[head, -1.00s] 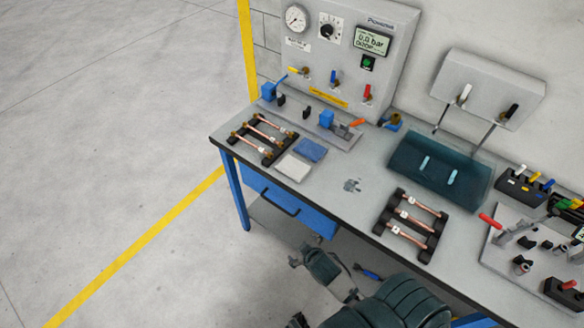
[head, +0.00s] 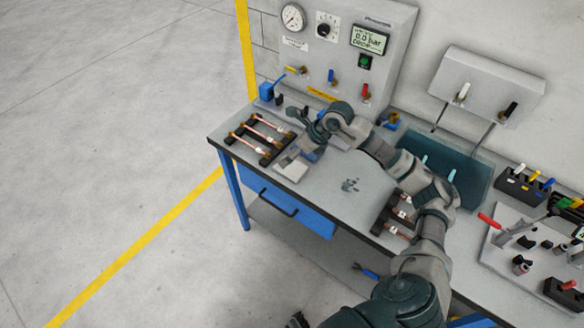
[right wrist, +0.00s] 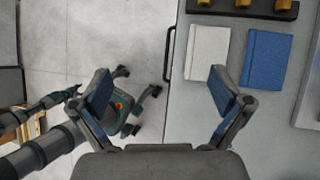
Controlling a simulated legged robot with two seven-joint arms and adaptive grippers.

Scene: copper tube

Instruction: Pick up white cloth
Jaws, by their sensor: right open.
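The white cloth (right wrist: 208,52) is a flat square on the bench top, left of the folded blue cloth (right wrist: 264,60) in the right wrist view. In the head view the white cloth (head: 288,171) lies near the bench's front edge, partly hidden by my right gripper (head: 292,136). My right gripper, also in the right wrist view (right wrist: 160,88), is open and empty.
A black rack with copper tubes (head: 258,140) stands beside the cloths, and another tube rack (head: 398,218) is partly behind my right arm. The gauge panel (head: 345,45) rises behind. A drawer handle (right wrist: 170,53) sticks out at the front edge. The bench centre is fairly clear.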

